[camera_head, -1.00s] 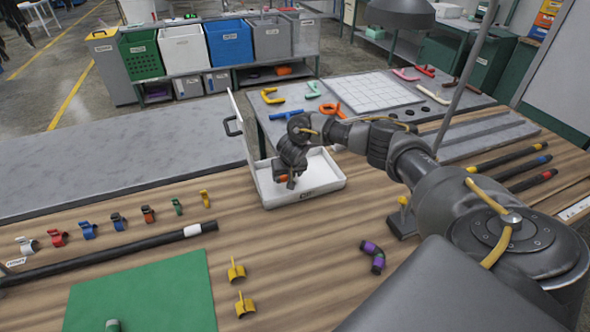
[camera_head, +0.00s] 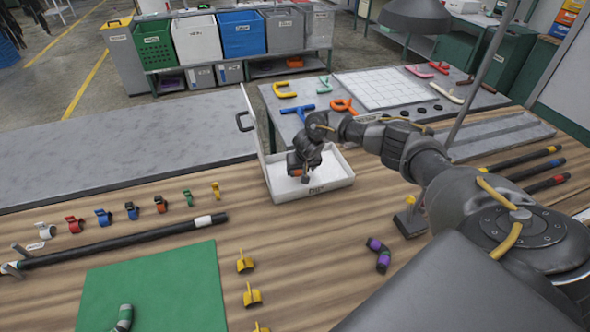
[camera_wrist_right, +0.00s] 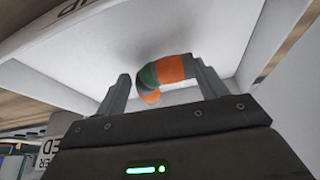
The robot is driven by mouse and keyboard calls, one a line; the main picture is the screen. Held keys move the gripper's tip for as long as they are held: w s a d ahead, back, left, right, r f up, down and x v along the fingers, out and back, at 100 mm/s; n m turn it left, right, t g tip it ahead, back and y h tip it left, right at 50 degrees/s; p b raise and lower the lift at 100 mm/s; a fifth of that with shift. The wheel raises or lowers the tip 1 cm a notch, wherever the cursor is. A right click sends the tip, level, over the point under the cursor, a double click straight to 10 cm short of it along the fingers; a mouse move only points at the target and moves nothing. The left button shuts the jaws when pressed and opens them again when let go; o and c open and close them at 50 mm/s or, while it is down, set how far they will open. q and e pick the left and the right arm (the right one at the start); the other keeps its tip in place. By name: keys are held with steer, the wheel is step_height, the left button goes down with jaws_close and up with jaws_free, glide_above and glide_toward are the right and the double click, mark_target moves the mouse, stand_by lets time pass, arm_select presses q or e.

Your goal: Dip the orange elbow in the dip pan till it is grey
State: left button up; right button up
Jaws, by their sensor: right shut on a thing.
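The orange elbow (camera_wrist_right: 172,69) is a bent tube with a green band (camera_wrist_right: 149,76) and a small dark grey patch beside the band. My right gripper (camera_wrist_right: 160,92) is shut on it in the right wrist view, with a finger on each side. I cannot tell whether the elbow touches the pan's floor. My left gripper is out of view.
A lamp (camera_head: 414,16) on a slanted pole stands behind my right arm. A purple-banded elbow (camera_head: 379,254) and yellow clips (camera_head: 252,294) lie in front of the pan. A grey-green elbow (camera_head: 124,318) lies on the green mat (camera_head: 165,280).

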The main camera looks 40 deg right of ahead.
steer(key=shift+s+d+p, duration=0.15)
steer(key=shift+s+d, duration=0.2)
steer(key=shift+d, duration=0.7)
steer(key=shift+s+d+p, duration=0.1)
steer(key=shift+s+d, duration=0.2)
steer(key=shift+d, duration=0.8)
steer(key=shift+s+d+p, duration=0.15)
steer(key=shift+s+d, duration=0.2)
steer(key=shift+d, duration=0.7)
steer(key=shift+w+a+r+p, duration=0.1)
steer(key=shift+w+a+p, duration=0.1)
steer(key=shift+a+p, duration=0.35)
steer(key=shift+w+a+p, duration=0.15)
steer(key=shift+a+p, duration=0.15)
steer(key=shift+a, duration=0.45)
steer(key=shift+w+a+p, duration=0.2)
steer(key=shift+a+p, duration=0.1)
steer(key=shift+a, duration=0.3)
steer(key=shift+w+a+p, duration=0.2)
steer(key=shift+a+p, duration=0.05)
steer(key=shift+a, duration=0.3)
steer(key=shift+w+a+p, duration=0.25)
steer(key=shift+a+p, duration=0.05)
steer(key=shift+a, duration=0.5)
steer(key=shift+w+a+p, duration=0.25)
steer(key=shift+a, duration=0.55)
steer(key=shift+w+a+p, duration=0.25)
steer(key=shift+a+p, duration=0.05)
steer(key=shift+a, duration=0.5)
